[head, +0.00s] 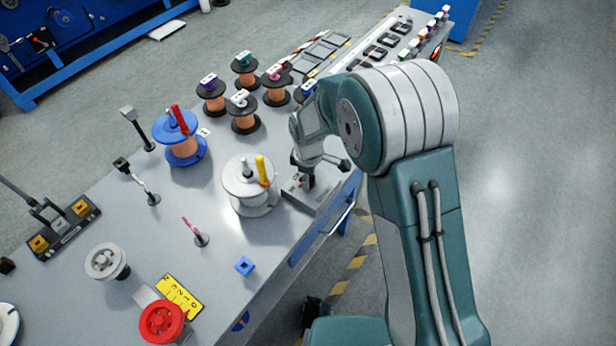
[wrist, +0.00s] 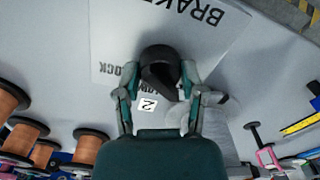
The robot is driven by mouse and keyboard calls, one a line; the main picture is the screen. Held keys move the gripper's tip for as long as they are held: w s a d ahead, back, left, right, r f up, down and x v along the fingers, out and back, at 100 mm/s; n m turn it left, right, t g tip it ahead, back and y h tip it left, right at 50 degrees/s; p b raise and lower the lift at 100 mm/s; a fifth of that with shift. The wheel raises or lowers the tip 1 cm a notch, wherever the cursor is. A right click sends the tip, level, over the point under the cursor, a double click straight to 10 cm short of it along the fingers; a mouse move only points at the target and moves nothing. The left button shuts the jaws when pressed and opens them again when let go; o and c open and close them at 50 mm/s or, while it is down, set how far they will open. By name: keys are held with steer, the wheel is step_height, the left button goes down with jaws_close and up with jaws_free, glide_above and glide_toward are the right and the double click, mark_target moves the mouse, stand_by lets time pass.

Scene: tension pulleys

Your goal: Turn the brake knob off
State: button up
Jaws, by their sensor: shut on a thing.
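The brake knob (wrist: 160,70) is a dark round knob in the wrist view, on a grey plate (wrist: 115,30) lettered "BRAKE" and "LOCK", with part of the lettering hidden. My gripper (wrist: 160,90) has its fingers on both sides of the knob and is shut on it. In the head view my gripper (head: 308,165) is low over the grey brake box (head: 318,198) at the table's right edge. The knob is mostly hidden there by my gripper, so I cannot tell its setting.
A white spool (head: 250,205) with a yellow handle stands just left of the box. A blue spool (head: 182,150) and several copper wire spools (head: 276,88) stand farther back. A red wheel (head: 162,322) is at the near left. Open floor (head: 530,180) lies to the right.

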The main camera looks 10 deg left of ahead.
stand_by(0.3)
steer(key=o, duration=1.1)
steer(key=shift+w, duration=0.1)
steer(key=shift+o, duration=0.2)
step_height(320, 180, up, 12)
